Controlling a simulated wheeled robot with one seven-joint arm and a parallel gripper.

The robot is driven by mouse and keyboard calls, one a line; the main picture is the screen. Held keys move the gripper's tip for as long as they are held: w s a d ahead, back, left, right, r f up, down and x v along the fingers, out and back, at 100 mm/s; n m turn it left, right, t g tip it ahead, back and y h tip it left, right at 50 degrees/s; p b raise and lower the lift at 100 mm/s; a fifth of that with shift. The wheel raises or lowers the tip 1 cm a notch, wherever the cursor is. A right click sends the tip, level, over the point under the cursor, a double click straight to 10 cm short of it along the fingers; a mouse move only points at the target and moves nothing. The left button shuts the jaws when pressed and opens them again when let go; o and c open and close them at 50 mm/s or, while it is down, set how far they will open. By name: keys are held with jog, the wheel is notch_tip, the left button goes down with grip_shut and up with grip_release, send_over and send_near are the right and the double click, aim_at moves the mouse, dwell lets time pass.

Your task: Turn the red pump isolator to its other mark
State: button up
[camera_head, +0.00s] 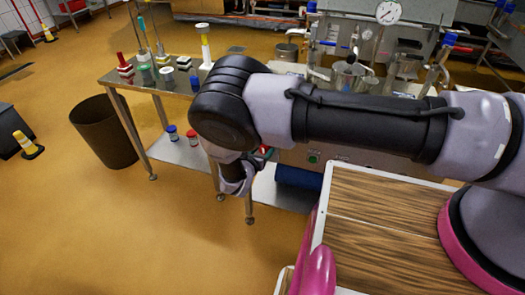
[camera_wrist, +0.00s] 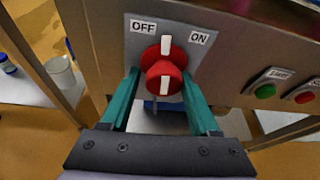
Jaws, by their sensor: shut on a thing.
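The red pump isolator (camera_wrist: 164,78) is a round red knob with a white stripe, on a grey plate on a steel panel in the wrist view. An OFF label (camera_wrist: 143,26) is at its upper left and an ON label (camera_wrist: 199,38) at its upper right. The stripe points up between the two labels; I cannot tell that it sits at either mark. The teal fingers of my gripper (camera_wrist: 160,90) are on both sides of the knob, shut on it. In the head view my arm hides most of the isolator and gripper.
A green button (camera_wrist: 265,91) and a red button (camera_wrist: 305,97) sit right of the isolator on the panel. In the head view, a steel table (camera_head: 180,103) holds several tools, and a brown bin (camera_head: 104,132) stands left of it. A wooden-topped surface (camera_head: 385,235) is at front right.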

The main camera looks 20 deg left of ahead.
jog(key=shift+w+d+f+n+h, duration=0.15)
jog(key=shift+d+n+h, duration=0.4)
jog(key=shift+n+h, duration=0.3)
jog(key=shift+n, duration=0.35)
grip_shut()
jog(key=shift+w+a+r+n+t+h, duration=0.15)
jog(key=shift+n+t+h, duration=0.1)
jog(key=shift+n+h, duration=0.4)
jog(key=shift+s+d+r+n+t+h, duration=0.15)
jog(key=shift+n+t+h, duration=0.15)
jog(key=shift+n, duration=0.55)
jog(key=shift+w+a, duration=0.15)
jog(key=shift+a, duration=0.05)
jog(key=o, duration=1.2)
grip_release()
jog(key=shift+r, duration=0.1)
jog(key=shift+a, duration=0.1)
